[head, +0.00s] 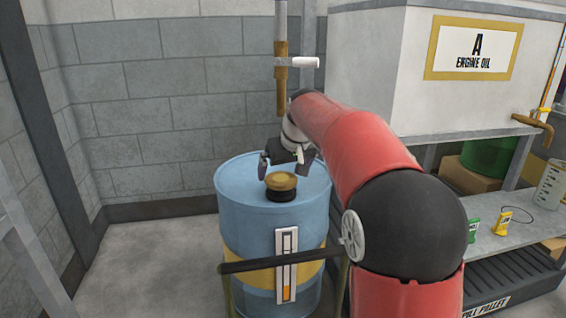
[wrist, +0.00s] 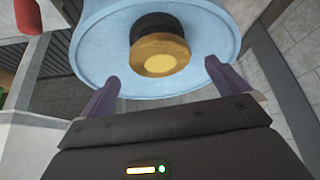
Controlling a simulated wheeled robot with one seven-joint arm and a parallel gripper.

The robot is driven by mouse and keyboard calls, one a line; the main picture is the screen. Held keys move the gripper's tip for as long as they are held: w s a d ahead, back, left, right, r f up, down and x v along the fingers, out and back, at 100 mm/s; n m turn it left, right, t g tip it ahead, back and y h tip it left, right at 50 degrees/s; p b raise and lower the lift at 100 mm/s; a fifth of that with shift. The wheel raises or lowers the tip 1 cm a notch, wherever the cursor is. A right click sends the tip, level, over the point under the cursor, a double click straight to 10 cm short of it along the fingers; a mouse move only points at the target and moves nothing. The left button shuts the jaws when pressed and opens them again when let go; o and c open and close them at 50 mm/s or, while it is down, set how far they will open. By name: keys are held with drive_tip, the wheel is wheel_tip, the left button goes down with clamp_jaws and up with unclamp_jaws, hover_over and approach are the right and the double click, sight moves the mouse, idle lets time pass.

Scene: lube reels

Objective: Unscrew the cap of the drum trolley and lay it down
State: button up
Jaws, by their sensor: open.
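The drum trolley (head: 245,220) is a blue drum with a yellow band, standing on the floor left of my arm. Its brass-coloured cap (head: 281,181) sits on a dark neck on the drum's top. The cap also shows in the wrist view (wrist: 160,58), with a lighter yellow disc in its middle. My gripper (head: 283,168) is just above and behind the cap in the head view. In the wrist view my gripper (wrist: 158,78) has its two purple-grey fingers spread wide, with nothing between the tips. The cap appears beyond the fingertips, apart from them.
A pipe with a white-handled valve (head: 298,62) hangs above the drum. A dark handle bar (head: 275,262) and a level gauge (head: 287,265) are at the drum's front. Right stand an engine oil tank (head: 370,70) and a grey bench (head: 500,240). Floor at left is clear.

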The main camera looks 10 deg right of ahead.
sight(282, 178)
drive_tip(key=shift+x, duration=1.7)
drive_tip(key=c, duration=1.1)
drive_tip(key=n, duration=0.1)
drive_tip(key=n+y+p, duration=0.1)
drive_tip(key=n, duration=0.1)
drive_tip(key=shift+w+d+r+g+y, duration=0.1)
drive_tip(key=shift+d+g+y, duration=0.1)
drive_tip(key=shift+g+y, duration=0.1)
drive_tip(key=shift+a+n+y, duration=0.1)
drive_tip(key=shift+n+y, duration=0.3)
drive_tip(key=shift+n, duration=0.7)
